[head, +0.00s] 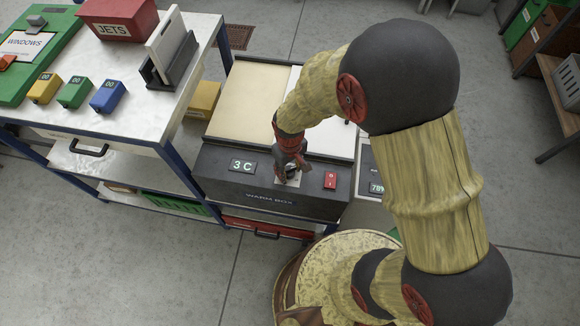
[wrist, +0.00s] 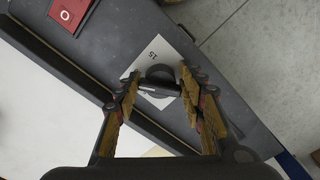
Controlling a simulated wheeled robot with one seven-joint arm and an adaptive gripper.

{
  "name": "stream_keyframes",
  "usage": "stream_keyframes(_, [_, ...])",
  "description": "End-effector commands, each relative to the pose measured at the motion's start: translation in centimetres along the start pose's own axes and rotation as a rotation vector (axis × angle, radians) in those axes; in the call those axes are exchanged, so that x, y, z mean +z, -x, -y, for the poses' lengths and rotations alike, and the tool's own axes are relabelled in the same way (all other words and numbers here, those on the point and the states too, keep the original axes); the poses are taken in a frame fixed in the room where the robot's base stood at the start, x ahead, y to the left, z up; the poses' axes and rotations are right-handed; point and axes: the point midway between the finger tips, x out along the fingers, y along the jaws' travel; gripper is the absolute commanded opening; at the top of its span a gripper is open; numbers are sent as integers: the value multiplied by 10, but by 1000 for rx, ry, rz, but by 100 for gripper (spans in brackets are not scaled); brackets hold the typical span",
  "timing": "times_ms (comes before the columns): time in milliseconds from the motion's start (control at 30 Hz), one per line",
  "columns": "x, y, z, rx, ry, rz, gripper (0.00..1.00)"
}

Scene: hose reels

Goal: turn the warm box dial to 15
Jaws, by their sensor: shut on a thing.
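The warm box (head: 272,192) is a dark grey unit with a pale top, standing beside the workbench. Its front face carries the name "WARM BOX" and a lit display (head: 243,166) reading "3 C". The dial (wrist: 160,78) is a dark round knob with a bar across it, on a light square plate (wrist: 150,60) marked "15" near one edge. My gripper (wrist: 158,88) is shut on the dial, with a finger at each end of the bar. In the head view my gripper (head: 290,172) mostly hides the dial. Other plate marks are hidden.
A red rocker switch (head: 330,180) sits right of the dial; it also shows in the wrist view (wrist: 68,12). Another unit with a "78%" display (head: 377,188) stands to the right. The workbench (head: 130,125) at left holds several coloured blocks and a red "JETS" box (head: 118,20).

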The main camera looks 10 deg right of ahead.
Motion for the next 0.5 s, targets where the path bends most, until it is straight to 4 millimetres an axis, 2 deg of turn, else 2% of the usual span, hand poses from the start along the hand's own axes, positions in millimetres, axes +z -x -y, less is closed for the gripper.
stream_keyframes(500, [0,1,2,0,-488,2,14])
